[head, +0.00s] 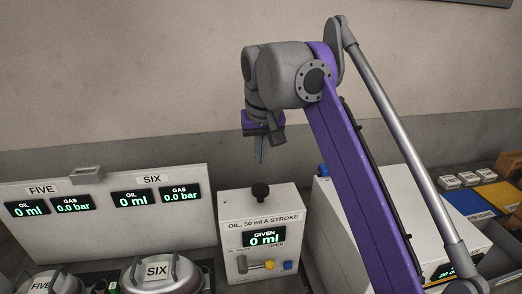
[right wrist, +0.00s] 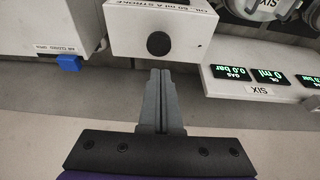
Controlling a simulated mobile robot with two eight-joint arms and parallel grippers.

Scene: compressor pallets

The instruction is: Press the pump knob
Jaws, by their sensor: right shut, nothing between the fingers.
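The pump knob (head: 260,191) is a black round knob on top of the white oil pump box (head: 230,210), labelled "OIL, 50 ml A STROKE". The box's display (head: 264,239) reads "GIVEN 0 ml". In the right wrist view the knob (right wrist: 158,44) shows as a dark disc beyond the fingertips. My right gripper (head: 260,160) points down above the knob, shut and empty, with a visible gap to it. Its closed grey fingers (right wrist: 160,75) show in the right wrist view. My left gripper is not in view.
A yellow-ended lever (head: 255,266) labelled "OIL VALVE" is on the box front, beside a blue part (head: 288,266). A display panel (head: 90,240) for FIVE and SIX stands left, reading 0 ml and 0.0 bar. A blue-knobbed white box (right wrist: 40,30) stands beside the pump.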

